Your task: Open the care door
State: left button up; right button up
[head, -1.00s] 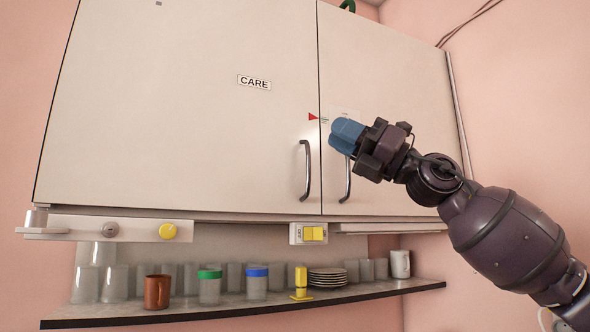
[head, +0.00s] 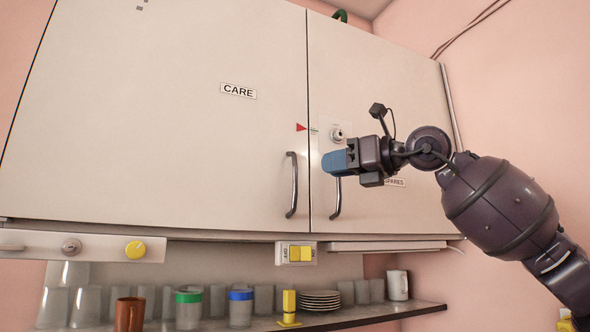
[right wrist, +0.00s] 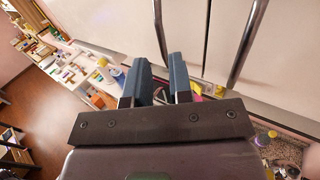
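The care door (head: 160,110) is the wide pale left door of a wall cabinet, with a CARE label (head: 238,91). It is shut. Its dark vertical handle (head: 292,185) is near its right edge. My right gripper (head: 333,162) is in front of the right-hand door, a little right of the care handle and apart from it. In the right wrist view its two blue fingers (right wrist: 155,80) stand apart with nothing seen gripped between them. Two metal handle bars show beyond them; I cannot tell which is the care handle. My left gripper is not in view.
The right-hand door (head: 380,100), labelled SPARES, has its own handle (head: 336,198) and a round lock (head: 337,135). A red arrow (head: 301,127) is at the care door's edge. Below are a yellow switch (head: 300,253), a yellow knob (head: 135,250) and a shelf with cups and plates (head: 320,300).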

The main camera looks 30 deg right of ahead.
aim_at(295, 170)
jog(key=p+x, duration=0.2)
jog(key=x, duration=0.7)
jog(key=shift+a, duration=0.1)
jog(key=shift+c, duration=0.4)
grip_shut()
